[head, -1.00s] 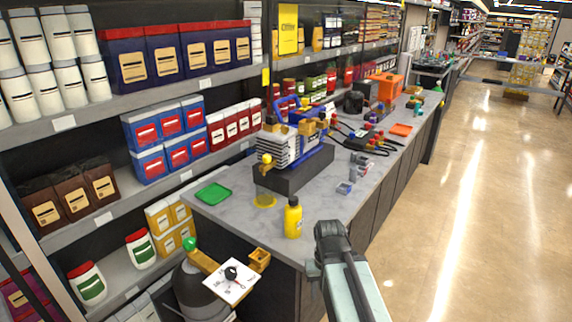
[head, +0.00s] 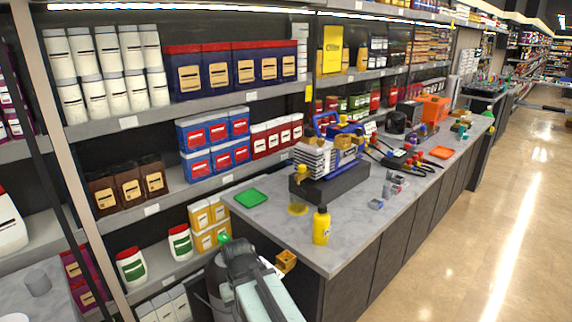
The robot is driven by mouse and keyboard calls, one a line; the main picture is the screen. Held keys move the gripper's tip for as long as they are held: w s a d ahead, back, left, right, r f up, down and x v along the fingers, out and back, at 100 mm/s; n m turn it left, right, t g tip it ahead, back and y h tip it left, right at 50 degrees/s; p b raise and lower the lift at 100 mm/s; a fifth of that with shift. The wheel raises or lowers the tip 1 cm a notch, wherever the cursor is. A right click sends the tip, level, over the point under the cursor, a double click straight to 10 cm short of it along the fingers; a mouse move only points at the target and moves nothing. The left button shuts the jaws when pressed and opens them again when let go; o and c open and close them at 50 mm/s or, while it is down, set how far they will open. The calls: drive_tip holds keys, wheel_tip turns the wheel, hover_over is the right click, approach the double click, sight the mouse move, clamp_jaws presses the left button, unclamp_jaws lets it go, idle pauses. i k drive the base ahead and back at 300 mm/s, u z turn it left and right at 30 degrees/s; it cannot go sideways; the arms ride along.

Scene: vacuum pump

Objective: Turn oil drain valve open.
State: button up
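The vacuum pump (head: 314,158), blue with a finned grey body, stands on a dark block (head: 335,184) on the grey counter. A small yellow knob (head: 302,172) sticks out at its near left end, above a yellow patch (head: 297,209) on the counter; it looks like the oil drain valve, but its setting is too small to read. The dark end of my arm with my gripper (head: 238,250) is in front of the counter's near left corner, lower than the pump and well apart from it. The fingers cannot be made out.
A yellow bottle (head: 321,227) stands near the counter's front edge, and a green tray (head: 250,197) lies to the left. A dark tank (head: 216,278) with yellow fittings (head: 286,261) is partly hidden behind my arm. Stocked shelves line the back; open floor lies right.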

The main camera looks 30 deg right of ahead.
sight(301, 168)
drive_tip(key=k, duration=1.35)
drive_tip(key=z, duration=0.6)
drive_tip(key=i, duration=1)
drive_tip(key=u, duration=0.05)
